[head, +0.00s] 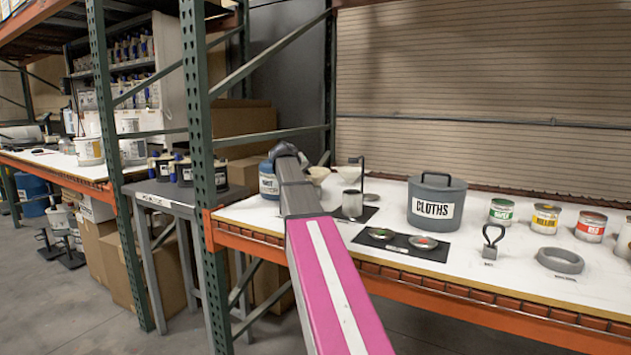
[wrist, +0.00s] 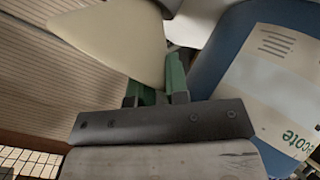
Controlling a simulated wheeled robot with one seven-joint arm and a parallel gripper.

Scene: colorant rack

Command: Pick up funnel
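A cream cone-shaped funnel (wrist: 108,38) fills the upper left of the wrist view, wide end up and narrow end down. Its narrow end lies at the green fingers of my gripper (wrist: 160,88) and overlaps one of them. The frames do not show whether the fingers grip it. In the head view a cream funnel (head: 318,174) shows just right of my gripper (head: 302,157), whose fingers are mostly hidden. A second pale cone (head: 348,172) sits on a dark stand above a metal cup (head: 352,203).
A blue labelled container (wrist: 262,70) stands close beside my gripper; it also shows in the head view (head: 268,182). A grey CLOTHS pot (head: 436,203), several paint cans (head: 546,218) and a black mat (head: 400,244) occupy the white table (head: 480,292). A green rack post (head: 200,130) stands left.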

